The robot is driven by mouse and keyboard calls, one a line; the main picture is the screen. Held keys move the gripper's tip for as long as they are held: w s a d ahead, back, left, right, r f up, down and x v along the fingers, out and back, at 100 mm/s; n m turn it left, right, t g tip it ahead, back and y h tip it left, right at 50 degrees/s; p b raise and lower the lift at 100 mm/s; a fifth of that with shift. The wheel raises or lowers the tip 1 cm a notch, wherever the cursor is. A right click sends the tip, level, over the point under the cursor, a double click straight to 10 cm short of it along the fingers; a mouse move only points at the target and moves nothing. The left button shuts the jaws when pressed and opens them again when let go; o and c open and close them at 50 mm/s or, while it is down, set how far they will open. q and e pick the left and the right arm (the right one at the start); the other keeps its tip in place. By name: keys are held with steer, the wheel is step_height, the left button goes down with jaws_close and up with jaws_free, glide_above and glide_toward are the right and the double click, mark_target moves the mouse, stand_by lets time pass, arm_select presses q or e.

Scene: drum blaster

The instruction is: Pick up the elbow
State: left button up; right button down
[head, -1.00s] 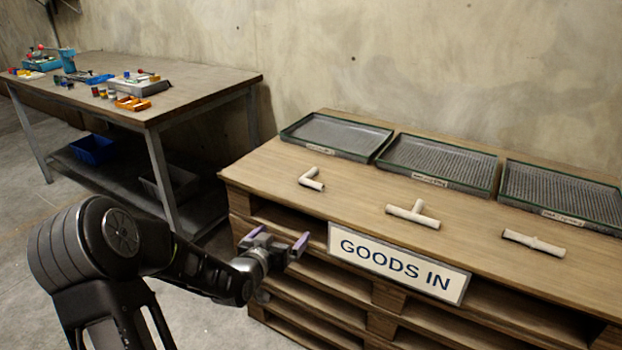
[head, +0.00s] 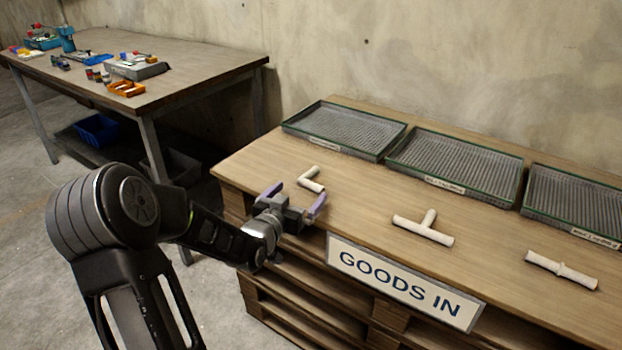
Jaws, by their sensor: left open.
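The elbow (head: 311,180) is a pale, bent pipe piece lying on the wooden pallet top (head: 357,206) near its left end. My left gripper (head: 294,195) is open, with purple fingers on either side of a gap that faces the elbow. In the picture the fingertips show just below and beside the elbow; whether they touch it I cannot tell. Nothing is between the fingers. My right gripper is not in view.
A pale tee piece (head: 424,230) and a straight piece (head: 561,270) lie to the right on the pallet top. A GOODS IN sign (head: 403,283) hangs at the front edge. A workbench (head: 190,72) stands at left.

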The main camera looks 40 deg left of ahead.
mark_target(309, 184)
arm_select(q)
steer(key=shift+w, duration=0.1)
steer(key=shift+x, duration=1.25)
steer(key=x, duration=0.5)
steer(key=shift+w+b, duration=0.15)
steer(key=shift+b, duration=0.2)
steer(key=shift+c, duration=0.2)
steer(key=c, duration=1.4)
